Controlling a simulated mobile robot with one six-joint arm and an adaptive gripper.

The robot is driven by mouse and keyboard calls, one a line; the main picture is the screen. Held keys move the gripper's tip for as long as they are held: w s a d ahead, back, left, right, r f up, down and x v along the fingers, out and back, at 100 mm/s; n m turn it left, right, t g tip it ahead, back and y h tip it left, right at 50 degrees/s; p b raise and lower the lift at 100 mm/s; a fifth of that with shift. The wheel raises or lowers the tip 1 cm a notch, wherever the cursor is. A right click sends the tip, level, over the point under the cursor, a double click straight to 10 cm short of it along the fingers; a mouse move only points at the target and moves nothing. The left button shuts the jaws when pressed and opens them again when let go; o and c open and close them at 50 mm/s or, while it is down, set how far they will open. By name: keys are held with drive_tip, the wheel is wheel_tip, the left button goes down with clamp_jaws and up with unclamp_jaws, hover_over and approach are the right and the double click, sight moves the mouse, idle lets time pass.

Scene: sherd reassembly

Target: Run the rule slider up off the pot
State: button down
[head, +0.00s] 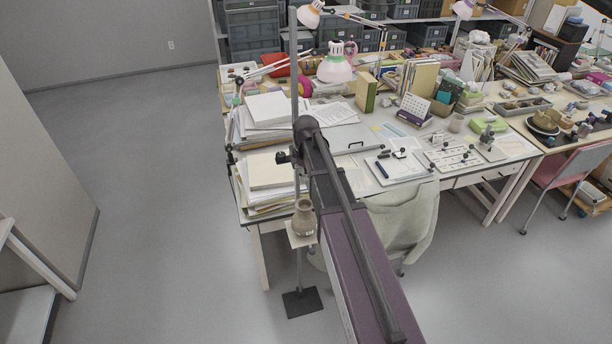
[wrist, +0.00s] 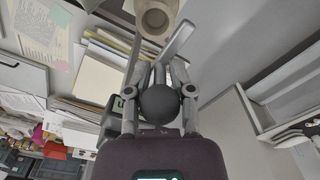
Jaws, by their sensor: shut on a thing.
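The tan pot (head: 303,220) stands upright on a small pale plate on the rule stand (head: 302,303). The wrist view looks down into its round mouth (wrist: 156,20). The stand's thin upright rises behind my arm. The rule slider (head: 283,157), a small dark clamp on the upright, sits well above the pot. My gripper (wrist: 158,77) is shut on the slider, with a dark round knob (wrist: 158,104) between its fingers. A pale bar (wrist: 177,40) runs from the fingertips past the pot's rim. In the head view my arm hides the gripper.
The work table (head: 347,173) beside the stand holds stacks of paper (head: 270,170), a lamp (head: 334,68) and tools. A chair with a pale green cover (head: 400,222) stands close on the right. Floor to the left is clear.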

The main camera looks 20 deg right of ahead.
drive_tip(key=shift+r, duration=0.15)
drive_tip(key=c, duration=0.7)
unclamp_jaws()
wheel_tip(320, 180, down, 12)
drive_tip(key=b, duration=1.2)
wheel_tip(320, 180, up, 14)
drive_tip(key=p, duration=1.4)
drive_tip(key=shift+s, duration=0.1)
drive_tip(key=s+a+f+m+b, duration=0.2)
drive_tip(key=s+f+b, duration=0.3)
drive_tip(key=s, duration=0.4)
drive_tip(key=s+a+f+m+b, duration=0.3)
drive_tip(key=s+f+m+b, duration=0.1)
drive_tip(key=s, duration=0.6)
drive_tip(key=shift+a+f+m+b, duration=0.15)
drive_tip(key=shift+f+m+b, duration=0.25)
drive_tip(key=shift+f+b, duration=0.45)
